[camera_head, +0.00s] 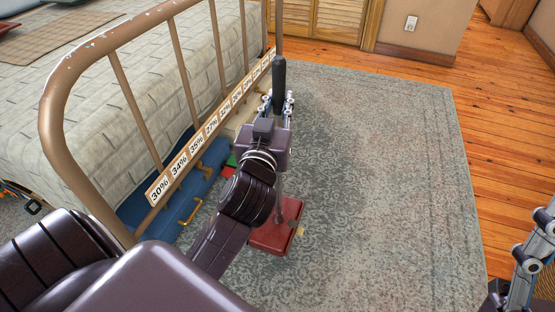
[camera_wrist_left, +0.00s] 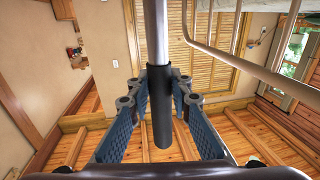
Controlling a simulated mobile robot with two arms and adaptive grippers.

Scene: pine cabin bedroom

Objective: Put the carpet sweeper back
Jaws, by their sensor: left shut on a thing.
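The carpet sweeper has a red head (camera_head: 272,236) that is low over the patterned rug, with a thin upright pole and a dark grip sleeve (camera_head: 279,78). My left gripper (camera_head: 277,105) is shut on its handle, beside the bed's foot rail. In the left wrist view, the dark sleeve (camera_wrist_left: 160,125) stands between the blue-padded fingers, with the metal pole (camera_wrist_left: 156,30) running up out of the picture. The gripper and arm hide part of the pole. My right gripper (camera_head: 533,245) is at the right edge, partly cut off; its opening is not clear.
A bed with a worn metal foot frame (camera_head: 128,100) fills the left; a strip of percentage labels (camera_head: 215,125) runs along its low rail. A blue case (camera_head: 205,170) lies by the frame. The grey rug (camera_head: 385,170) is clear to the right, with wooden floor (camera_head: 500,150) beyond.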

